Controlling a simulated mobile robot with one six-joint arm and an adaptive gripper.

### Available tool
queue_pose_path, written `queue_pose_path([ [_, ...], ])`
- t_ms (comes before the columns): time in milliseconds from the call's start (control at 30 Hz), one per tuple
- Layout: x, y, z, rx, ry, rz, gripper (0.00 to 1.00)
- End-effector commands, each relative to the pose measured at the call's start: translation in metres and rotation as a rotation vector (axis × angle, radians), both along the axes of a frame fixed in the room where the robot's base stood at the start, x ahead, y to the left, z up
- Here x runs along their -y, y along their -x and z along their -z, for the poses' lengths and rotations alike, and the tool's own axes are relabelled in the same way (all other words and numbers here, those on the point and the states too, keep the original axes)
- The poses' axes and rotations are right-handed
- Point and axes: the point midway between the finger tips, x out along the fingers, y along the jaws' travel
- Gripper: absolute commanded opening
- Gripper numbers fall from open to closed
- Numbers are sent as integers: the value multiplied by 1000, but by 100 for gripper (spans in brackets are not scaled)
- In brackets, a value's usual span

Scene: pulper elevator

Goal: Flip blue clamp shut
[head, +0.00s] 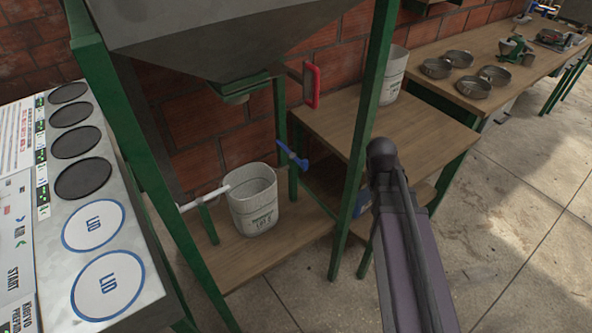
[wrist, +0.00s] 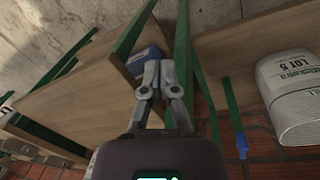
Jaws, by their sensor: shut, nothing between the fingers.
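The blue clamp (head: 291,157) is on a green post of the frame, above and right of a white bucket. Its handle slants down to the right; I cannot tell from this whether it is open or shut. A small blue part, which looks like the same clamp (wrist: 241,144), shows at the lower right of the wrist view, beside a green post. My gripper (wrist: 159,66) is shut and empty in the wrist view, its fingertips together and apart from that part. In the head view my arm rises at right of centre and my fingers cannot be made out.
The white bucket (head: 252,200) stands on a low wooden shelf under a metal hopper (head: 220,35). A green post (head: 366,130) stands between my arm and the clamp. A red-handled part (head: 312,85) is above. A blue object (wrist: 144,60) lies behind my fingertips.

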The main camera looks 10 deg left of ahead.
Motion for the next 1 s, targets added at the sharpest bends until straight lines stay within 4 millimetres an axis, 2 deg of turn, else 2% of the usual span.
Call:
queue_pose_path([
  [100, -21, -16, 6, -12, 49, -128, 0],
  [400, -72, -40, 3, -60, 179, -439, 0],
  [667, -121, -57, -3, -112, 295, -702, 0],
  [1000, -194, -71, -14, -196, 453, -1033, 0],
])
